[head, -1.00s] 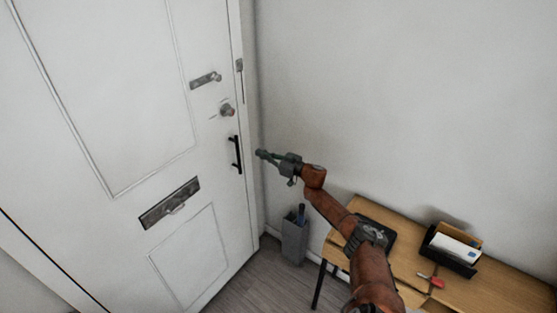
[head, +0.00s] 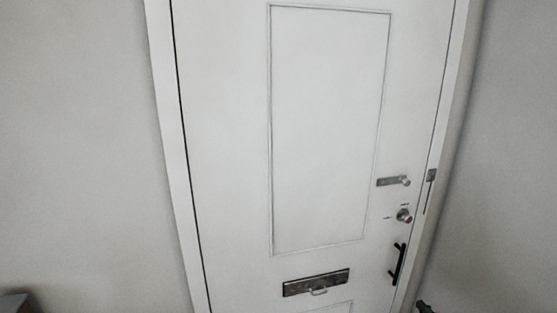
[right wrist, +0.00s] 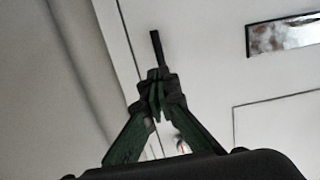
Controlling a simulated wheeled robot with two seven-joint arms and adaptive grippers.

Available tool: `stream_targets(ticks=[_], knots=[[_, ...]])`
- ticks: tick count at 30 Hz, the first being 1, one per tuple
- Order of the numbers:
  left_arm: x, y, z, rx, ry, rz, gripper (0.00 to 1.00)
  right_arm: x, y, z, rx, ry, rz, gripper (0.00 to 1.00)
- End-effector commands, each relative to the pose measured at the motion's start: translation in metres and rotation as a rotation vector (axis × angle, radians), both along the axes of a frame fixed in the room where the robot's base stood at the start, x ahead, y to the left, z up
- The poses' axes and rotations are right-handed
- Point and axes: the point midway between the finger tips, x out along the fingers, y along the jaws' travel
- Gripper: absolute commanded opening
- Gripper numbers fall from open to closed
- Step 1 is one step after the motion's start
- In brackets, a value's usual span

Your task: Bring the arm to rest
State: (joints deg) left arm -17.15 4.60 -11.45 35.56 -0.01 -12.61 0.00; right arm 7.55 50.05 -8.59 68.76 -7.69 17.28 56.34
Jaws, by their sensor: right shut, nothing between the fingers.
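My right gripper (right wrist: 157,82) shows in the right wrist view with its green fingers drawn together and nothing between them. In the head view only a dark tip of it (head: 424,307) shows at the bottom edge, just right of the door's lower right side. The rest of my right arm is out of the head view. A black pull handle (right wrist: 156,46) stands beyond the fingertips in the right wrist view; whether they touch cannot be told. The same handle (head: 397,265) is on the door in the head view. My left gripper is not in view.
The white door (head: 230,150) looks closed. It carries a latch (head: 393,181), a round lock knob (head: 404,216) and a letter slot (head: 316,283), which also shows in the right wrist view (right wrist: 285,35). Bare walls flank it. A dark object's corner (head: 14,303) shows at lower left.

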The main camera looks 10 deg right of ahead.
Motion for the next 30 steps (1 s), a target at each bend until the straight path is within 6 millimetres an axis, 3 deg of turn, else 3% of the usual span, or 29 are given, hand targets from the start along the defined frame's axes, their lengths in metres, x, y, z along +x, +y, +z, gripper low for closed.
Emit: stream_targets(ticks=[1,6,8,12,15,21,30], knots=[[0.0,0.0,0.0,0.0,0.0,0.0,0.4,-0.013,0.024,-0.034,0.002,0.046,-0.03,0.0],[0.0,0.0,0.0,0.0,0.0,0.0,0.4,-0.07,0.085,-0.119,-0.046,0.242,-0.155,0.0],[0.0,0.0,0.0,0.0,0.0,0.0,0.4,-0.097,0.106,-0.141,-0.06,0.322,-0.189,0.0],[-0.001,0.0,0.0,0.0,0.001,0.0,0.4,-0.172,0.152,-0.179,-0.09,0.529,-0.241,0.0],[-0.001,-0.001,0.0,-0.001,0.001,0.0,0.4,-0.231,0.181,-0.191,-0.105,0.681,-0.254,0.0],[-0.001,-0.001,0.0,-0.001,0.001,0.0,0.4,-0.317,0.217,-0.192,-0.124,0.895,-0.235,0.0],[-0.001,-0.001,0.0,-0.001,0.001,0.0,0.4,-0.396,0.247,-0.178,-0.124,1.077,-0.187,0.0]])
